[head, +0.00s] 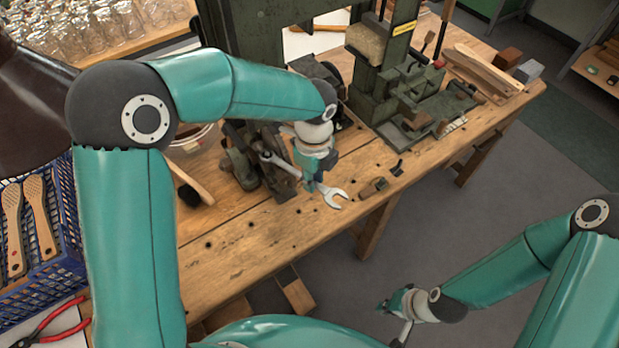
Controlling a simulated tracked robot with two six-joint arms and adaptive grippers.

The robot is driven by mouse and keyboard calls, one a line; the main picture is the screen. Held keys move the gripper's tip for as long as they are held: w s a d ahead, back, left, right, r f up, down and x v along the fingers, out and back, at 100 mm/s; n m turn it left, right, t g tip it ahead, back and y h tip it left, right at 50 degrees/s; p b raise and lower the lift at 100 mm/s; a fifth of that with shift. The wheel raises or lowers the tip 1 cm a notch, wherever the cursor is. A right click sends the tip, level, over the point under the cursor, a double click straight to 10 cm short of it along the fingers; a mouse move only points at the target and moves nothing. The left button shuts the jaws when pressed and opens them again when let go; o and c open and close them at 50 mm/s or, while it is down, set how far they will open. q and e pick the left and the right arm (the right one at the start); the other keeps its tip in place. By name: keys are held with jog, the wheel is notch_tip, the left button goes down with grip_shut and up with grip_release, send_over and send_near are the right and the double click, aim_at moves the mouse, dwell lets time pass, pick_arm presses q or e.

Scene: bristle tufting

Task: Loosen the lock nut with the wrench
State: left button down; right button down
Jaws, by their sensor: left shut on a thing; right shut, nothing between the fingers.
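My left gripper (313,182) is shut on the wrench (287,167) above the bench's front part. The wrench is silver and slants down to the right. Its open jaw (336,197) points right, towards the bench's front edge, and its other end reaches left to the dark machine's front. I cannot tell whether that end touches the machine. I cannot pick out the lock nut; it may be hidden among the dark parts or behind the gripper. My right gripper (386,306) is shut and empty, out over the floor in front of the bench.
The dark green machine (375,100) stands at the back of the wooden bench (240,250). A brush (190,195) and a small block (374,187) lie on the bench. A blue crate (40,295) with brushes and red pliers (45,325) are at left. Glasses (85,30) stand behind.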

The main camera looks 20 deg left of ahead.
pick_arm(q)
jog(key=shift+w+d+n, duration=0.2)
jog(key=shift+w+n, duration=0.2)
jog(key=shift+w, duration=0.2)
jog(key=shift+w+d+n, duration=0.2)
jog(key=shift+w+n, duration=0.3)
jog(key=shift+n, duration=0.1)
jog(key=shift+s+a+m, duration=0.25)
jog(key=shift+s+m, duration=0.55)
jog(key=shift+r, duration=0.15)
jog(key=shift+r+p, duration=1.85)
jog(key=shift+r, duration=1.05)
